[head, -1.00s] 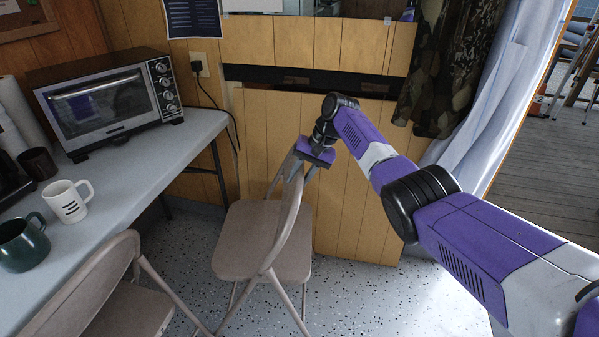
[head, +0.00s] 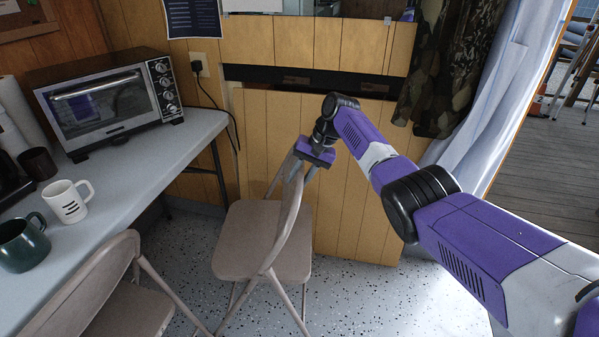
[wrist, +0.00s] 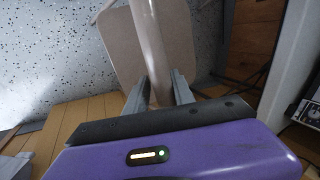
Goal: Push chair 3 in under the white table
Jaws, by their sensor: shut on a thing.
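A beige folding chair (head: 250,240) stands on the speckled floor to the right of the white table (head: 135,165), apart from it. Its seat is toward the table and its backrest (head: 288,225) is on the right. My gripper (head: 303,172) is at the top of that backrest. In the wrist view my gripper (wrist: 160,100) is shut on the backrest's top edge, with one finger on each side, and the seat (wrist: 120,50) shows below. I cannot read a number on this chair.
A second beige folding chair (head: 110,290) stands at the table's near side. A toaster oven (head: 110,100), a white mug (head: 68,202) and a green mug (head: 22,243) are on the table. A wooden wall (head: 350,180) is close behind the held chair. A curtain (head: 480,100) hangs at right.

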